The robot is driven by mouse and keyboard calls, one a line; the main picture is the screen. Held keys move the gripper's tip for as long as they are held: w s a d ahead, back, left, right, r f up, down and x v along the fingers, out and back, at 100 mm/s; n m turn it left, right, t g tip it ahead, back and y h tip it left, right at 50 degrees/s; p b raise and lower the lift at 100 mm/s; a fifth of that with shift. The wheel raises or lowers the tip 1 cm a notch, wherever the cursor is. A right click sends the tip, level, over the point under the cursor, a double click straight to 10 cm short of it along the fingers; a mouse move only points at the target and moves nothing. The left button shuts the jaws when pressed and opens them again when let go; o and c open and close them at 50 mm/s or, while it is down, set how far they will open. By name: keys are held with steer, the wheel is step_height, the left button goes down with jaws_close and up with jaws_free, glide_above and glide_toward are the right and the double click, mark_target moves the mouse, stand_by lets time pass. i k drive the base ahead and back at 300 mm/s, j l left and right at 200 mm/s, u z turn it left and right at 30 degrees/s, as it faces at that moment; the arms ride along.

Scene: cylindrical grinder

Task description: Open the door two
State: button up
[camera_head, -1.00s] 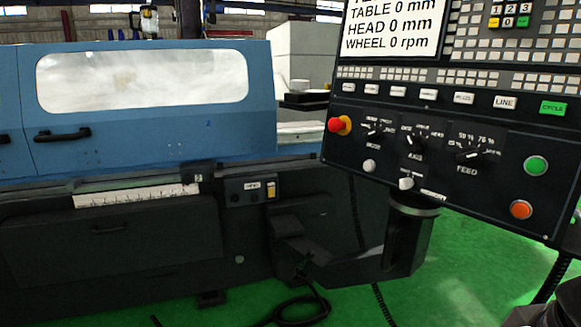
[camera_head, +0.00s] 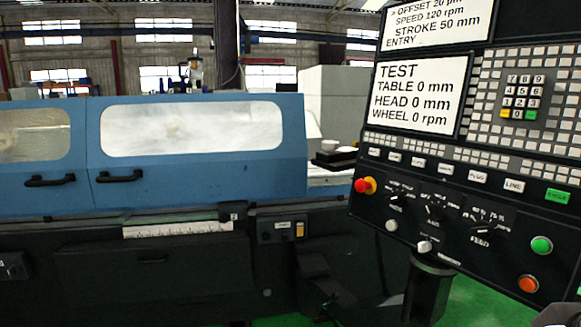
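The cylindrical grinder has two blue sliding doors side by side, each with a window and a black handle. The right door (camera_head: 255,165) has its handle (camera_head: 119,176) at its lower left. The left door (camera_head: 20,190) is cut off by the frame edge, and its handle (camera_head: 50,180) is at its lower right. The two doors meet at a narrow vertical seam and look closed. Which one is door two cannot be told from the picture. My gripper is not in view.
A black control panel (camera_head: 350,213) with screens, keys and a red emergency button (camera_head: 362,185) fills the right side on a post. The grinder's dark base (camera_head: 150,265) runs below the doors. Green floor (camera_head: 480,305) shows at lower right.

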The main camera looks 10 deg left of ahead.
mark_target(162, 128)
steer(key=i+j+z, duration=0.1)
steer(key=j, duration=0.65)
steer(key=i+j+z, duration=0.1)
steer(key=j, duration=0.7)
steer(key=i+j, duration=0.25)
steer(key=j, duration=0.5)
steer(key=i+j+z, duration=0.15)
steer(key=j, duration=0.65)
steer(key=j+z, duration=0.1)
steer(key=j, duration=0.65)
